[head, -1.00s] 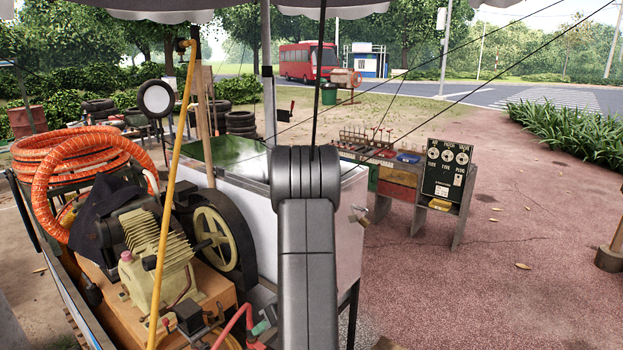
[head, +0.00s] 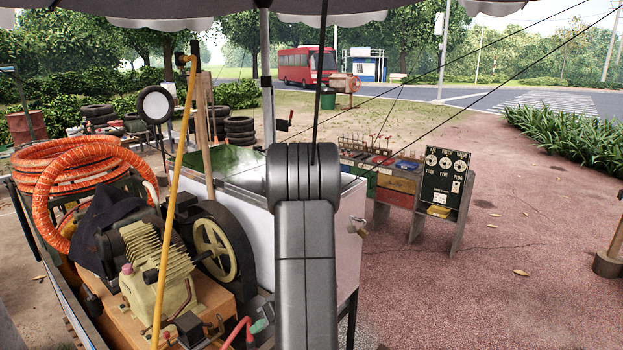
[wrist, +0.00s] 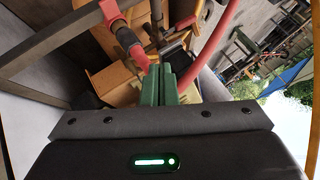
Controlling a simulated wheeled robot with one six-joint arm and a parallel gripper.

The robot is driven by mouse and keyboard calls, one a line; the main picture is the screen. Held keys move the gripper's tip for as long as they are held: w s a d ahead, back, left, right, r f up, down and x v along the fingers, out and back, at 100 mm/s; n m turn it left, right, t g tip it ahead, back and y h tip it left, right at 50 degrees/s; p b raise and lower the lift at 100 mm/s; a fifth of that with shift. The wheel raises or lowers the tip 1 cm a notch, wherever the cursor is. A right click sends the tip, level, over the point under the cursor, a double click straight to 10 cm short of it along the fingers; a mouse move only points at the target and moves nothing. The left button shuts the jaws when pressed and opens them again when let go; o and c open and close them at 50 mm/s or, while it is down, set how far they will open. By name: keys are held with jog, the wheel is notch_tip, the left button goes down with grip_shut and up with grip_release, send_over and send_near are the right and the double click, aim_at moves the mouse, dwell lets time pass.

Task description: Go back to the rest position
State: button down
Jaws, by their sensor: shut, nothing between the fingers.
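My gripper (wrist: 159,72) shows in the wrist view as two green fingers pressed together, with nothing between them. A black and red hose fitting (wrist: 128,40) appears just beyond and left of the fingertips; I cannot tell the gap between them. A red hose (wrist: 217,35) curves past on the right. In the head view my grey arm stands upright in the middle and hides part of the cart. The compressor (head: 150,275) with its spoked flywheel (head: 215,249) sits left of the arm. A red hose (head: 237,330) also shows low beside the arm.
A yellow pole (head: 172,180) and a coiled orange hose (head: 75,160) stand at left. A white cabinet (head: 258,230) is behind my arm. A tool bench with a gauge board (head: 443,182) stands to the right. The reddish pavement (head: 450,300) at right is mostly clear.

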notch_tip(320, 180, down, 6)
jog(key=shift+w+f+b, duration=0.1)
jog(key=shift+f+b, duration=0.1)
jog(key=shift+b, duration=0.65)
jog(key=shift+r+b, duration=0.1)
jog(key=shift+b, duration=0.8)
jog(key=b, duration=0.3)
notch_tip(320, 180, up, 2)
jog(key=shift+r, duration=0.1)
jog(key=shift+f, duration=0.55)
jog(key=shift+s+f, duration=0.2)
jog(key=shift+s, duration=0.05)
jog(key=shift+w+r+p, duration=0.1)
jog(key=shift+w+p, duration=0.15)
jog(key=shift+p, duration=0.6)
jog(key=shift+s+r+p, duration=0.1)
jog(key=shift+p, duration=0.75)
